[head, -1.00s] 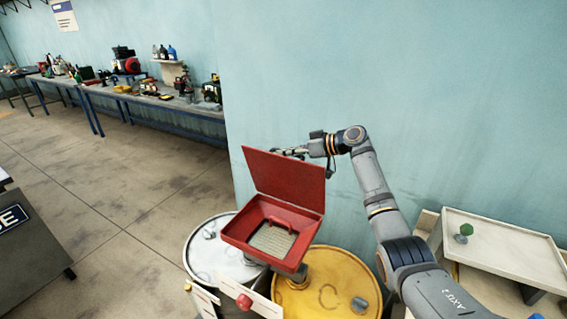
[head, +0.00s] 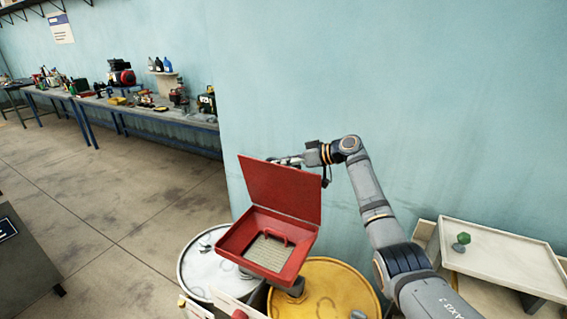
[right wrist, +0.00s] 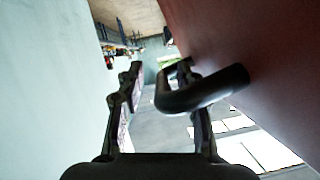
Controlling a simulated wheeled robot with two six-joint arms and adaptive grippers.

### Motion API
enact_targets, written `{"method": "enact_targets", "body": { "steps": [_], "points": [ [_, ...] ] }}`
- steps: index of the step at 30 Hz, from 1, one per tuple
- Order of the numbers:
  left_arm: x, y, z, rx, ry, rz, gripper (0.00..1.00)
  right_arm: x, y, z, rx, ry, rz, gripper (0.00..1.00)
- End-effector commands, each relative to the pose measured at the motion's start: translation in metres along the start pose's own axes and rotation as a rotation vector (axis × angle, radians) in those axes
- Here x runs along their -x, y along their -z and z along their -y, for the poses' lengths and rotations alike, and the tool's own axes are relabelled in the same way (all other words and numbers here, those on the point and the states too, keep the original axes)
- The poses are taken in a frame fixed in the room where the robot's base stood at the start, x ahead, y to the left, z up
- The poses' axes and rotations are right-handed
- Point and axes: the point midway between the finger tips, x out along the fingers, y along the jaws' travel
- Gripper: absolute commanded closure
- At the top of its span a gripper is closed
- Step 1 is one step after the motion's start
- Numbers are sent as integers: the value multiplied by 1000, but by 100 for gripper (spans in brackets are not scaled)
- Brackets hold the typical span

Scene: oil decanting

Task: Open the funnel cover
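The red funnel cover (head: 280,188) stands open, raised steeply at the back of the red square funnel (head: 230,238). The funnel has a grate (head: 268,251) and a red handle bar inside. My right gripper (head: 288,161) is behind the cover's upper part, partly hidden by it. In the right wrist view, the cover's red face (right wrist: 260,60) fills the right side, with a black looped handle (right wrist: 190,98) on it. My right gripper (right wrist: 161,70) is open; its right finger overlaps the handle loop, and contact cannot be told. My left gripper is out of view.
A yellow drum (head: 325,285) and a white drum (head: 195,268) stand below the funnel. A pale wall (head: 400,80) is close behind my right arm. A tray table (head: 500,252) stands at the right. Open floor lies left, with workbenches (head: 150,112) further back.

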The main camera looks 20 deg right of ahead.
Motion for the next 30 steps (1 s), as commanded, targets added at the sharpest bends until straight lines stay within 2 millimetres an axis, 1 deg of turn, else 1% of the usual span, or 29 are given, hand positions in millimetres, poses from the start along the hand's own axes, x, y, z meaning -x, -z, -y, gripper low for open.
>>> {"method": "enact_targets", "body": {
  "steps": [2,5,8,12,15,19,21,24,30],
  "points": [
    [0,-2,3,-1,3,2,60,0,0,0,0,0,-1,64],
    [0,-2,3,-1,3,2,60,8,1,-1,2,-2,-2,64],
    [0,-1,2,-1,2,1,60,27,0,-1,2,-3,1,64],
    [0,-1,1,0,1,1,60,63,-1,-2,3,-5,2,64],
    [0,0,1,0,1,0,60,86,-1,-2,1,-5,2,64],
    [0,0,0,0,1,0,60,108,-1,-2,0,-3,2,64],
    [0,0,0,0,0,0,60,114,-1,-1,0,-2,1,64],
    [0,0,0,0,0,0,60,120,0,-1,-1,0,0,64],
    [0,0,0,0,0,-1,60,120,0,-1,-1,1,0,64]
  ]
}}
